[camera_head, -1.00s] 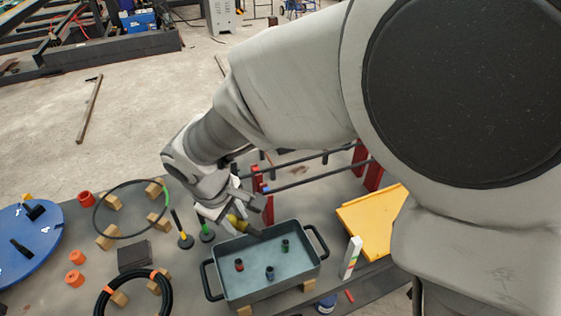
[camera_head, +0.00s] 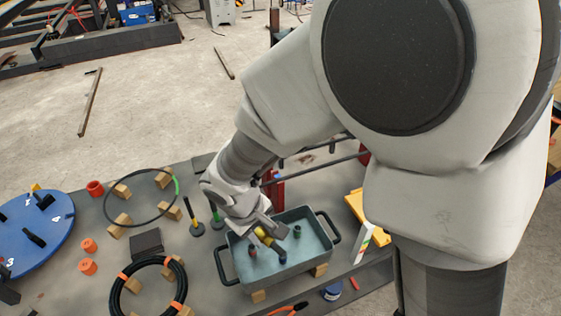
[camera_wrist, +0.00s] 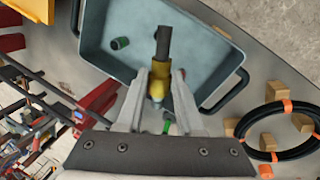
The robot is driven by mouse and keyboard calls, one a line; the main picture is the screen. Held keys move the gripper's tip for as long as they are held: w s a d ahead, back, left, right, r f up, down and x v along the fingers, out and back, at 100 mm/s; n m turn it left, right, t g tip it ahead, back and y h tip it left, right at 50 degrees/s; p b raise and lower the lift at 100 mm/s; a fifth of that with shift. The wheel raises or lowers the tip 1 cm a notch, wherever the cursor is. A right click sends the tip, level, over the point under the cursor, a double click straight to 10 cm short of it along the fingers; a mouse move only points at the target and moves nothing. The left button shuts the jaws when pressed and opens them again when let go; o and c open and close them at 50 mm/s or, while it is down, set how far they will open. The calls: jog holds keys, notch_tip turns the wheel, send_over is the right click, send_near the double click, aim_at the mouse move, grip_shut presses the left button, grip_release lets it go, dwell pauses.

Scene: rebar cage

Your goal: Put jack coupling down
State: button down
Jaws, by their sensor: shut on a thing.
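The jack coupling (camera_wrist: 159,75) is a yellow body with a dark grey cylinder. In the wrist view it sits between the two fingers of my gripper (camera_wrist: 160,92), which is shut on it, with the dark end pointing away. In the head view my gripper (camera_head: 264,232) and the yellow part (camera_head: 266,238) are over the grey-blue tray (camera_head: 226,262). I cannot tell how high above the tray floor the coupling is. Small dark couplings stand in the tray: a red-marked one (camera_head: 252,250), a blue-marked one (camera_head: 283,258) and a green-marked one (camera_head: 297,231).
Red stands with bars (camera_head: 272,188) are behind the tray. A black coil (camera_head: 118,292), wooden blocks and a blue disc (camera_head: 35,232) are to the left.

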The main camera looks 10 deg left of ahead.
aim_at(263, 243)
jog(key=shift+f+b, duration=0.3)
jog(key=shift+f, duration=1.45)
jog(key=shift+f, duration=0.1)
jog(key=c, duration=0.5)
grip_release()
jog(key=shift+c, duration=0.2)
jog(key=p+v, duration=0.1)
jog(key=v, duration=1.1)
jog(key=shift+p, duration=0.4)
